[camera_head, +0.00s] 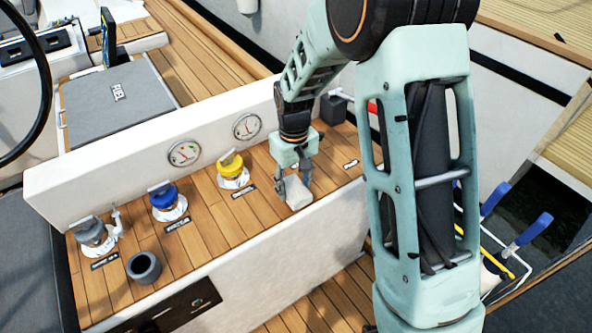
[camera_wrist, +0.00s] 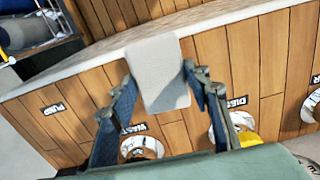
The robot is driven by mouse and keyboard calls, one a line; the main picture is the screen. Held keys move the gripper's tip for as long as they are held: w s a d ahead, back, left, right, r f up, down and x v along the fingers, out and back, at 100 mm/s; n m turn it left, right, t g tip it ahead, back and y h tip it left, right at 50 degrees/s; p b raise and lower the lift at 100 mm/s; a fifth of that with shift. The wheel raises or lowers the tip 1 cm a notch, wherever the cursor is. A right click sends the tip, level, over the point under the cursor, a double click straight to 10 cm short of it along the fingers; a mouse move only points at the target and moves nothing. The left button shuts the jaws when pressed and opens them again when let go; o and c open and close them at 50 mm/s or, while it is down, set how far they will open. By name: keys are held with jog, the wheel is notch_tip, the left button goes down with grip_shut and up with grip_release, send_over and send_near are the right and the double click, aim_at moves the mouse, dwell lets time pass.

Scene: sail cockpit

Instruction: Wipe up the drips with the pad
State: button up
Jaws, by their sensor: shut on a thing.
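My gripper (camera_head: 293,187) is shut on a pale grey-white pad (camera_head: 299,194), low over the wooden-slatted ledge (camera_head: 205,240) near its front edge. In the wrist view my gripper (camera_wrist: 160,78) has one finger on each side of the pad (camera_wrist: 156,62); its far end lies over the white edge strip. I cannot tell whether the pad touches the wood. A yellow cap (camera_head: 232,166), a blue cap (camera_head: 165,197) and a grey cap (camera_head: 92,231) stand on pale round bases left of my gripper. I cannot make out clear drips in either view.
A dark open cup (camera_head: 144,267) stands at the ledge's front left. Two gauges (camera_head: 184,153) are on the white wall behind. A black block with a handle (camera_head: 333,108) stands at the ledge's right end.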

jog(key=shift+r+p, duration=1.2)
jog(key=shift+r, duration=0.9)
